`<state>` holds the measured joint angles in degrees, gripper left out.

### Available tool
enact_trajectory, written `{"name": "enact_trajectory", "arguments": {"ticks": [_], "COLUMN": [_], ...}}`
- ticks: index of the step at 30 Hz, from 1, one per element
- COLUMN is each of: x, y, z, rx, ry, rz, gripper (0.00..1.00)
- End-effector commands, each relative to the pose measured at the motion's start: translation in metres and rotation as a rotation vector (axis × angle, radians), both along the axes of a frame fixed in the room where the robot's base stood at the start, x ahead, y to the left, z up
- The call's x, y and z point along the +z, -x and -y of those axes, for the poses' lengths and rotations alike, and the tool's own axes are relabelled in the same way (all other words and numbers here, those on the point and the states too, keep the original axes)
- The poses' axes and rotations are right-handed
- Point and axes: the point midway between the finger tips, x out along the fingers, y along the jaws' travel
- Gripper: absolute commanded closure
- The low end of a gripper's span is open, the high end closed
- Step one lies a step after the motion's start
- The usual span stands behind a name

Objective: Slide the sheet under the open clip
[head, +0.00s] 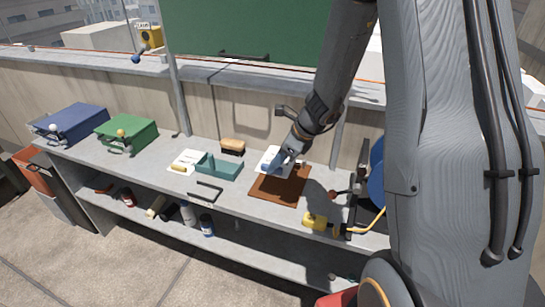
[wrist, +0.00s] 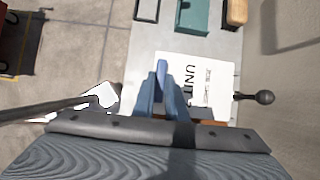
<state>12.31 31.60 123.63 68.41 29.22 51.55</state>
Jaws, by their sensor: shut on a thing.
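A white sheet (head: 274,156) is pinched in my gripper (head: 283,160) over the far part of a brown board (head: 277,190) on the bench. In the wrist view the sheet (wrist: 215,75) shows printed text reading "UNIT", and my blue fingers (wrist: 161,78) are shut on its near part. A strip of the brown board (wrist: 212,122) shows beside the fingers. A dark knob on a stem (wrist: 264,97) is at the sheet's right edge; I cannot tell whether it belongs to the clip. The clip's jaw is not clearly visible. I cannot tell whether the sheet touches the board.
A teal holder (head: 218,167), a brown-topped brush (head: 232,145) and a white card (head: 186,158) stand left of the board. A yellow device (head: 315,221) with a cable and a blue reel (head: 377,172) are right. Green (head: 127,135) and blue (head: 72,122) boxes are far left.

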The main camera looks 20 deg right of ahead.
Motion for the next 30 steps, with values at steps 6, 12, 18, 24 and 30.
{"name": "enact_trajectory", "arguments": {"ticks": [6,12,18,24,30], "x": [-0.008,-0.022,-0.036,-0.051,-0.065], "y": [-0.001,-0.001,-0.001,-0.001,-0.001], "z": [0.001,-0.001,-0.001,-0.002,-0.002], "rx": [-0.001,0.002,0.004,0.005,0.005], "ry": [0.000,0.000,0.000,0.000,0.000], "rz": [0.000,0.001,0.000,0.001,0.001], "gripper": [1.00,1.00,1.00,1.00,1.00]}}
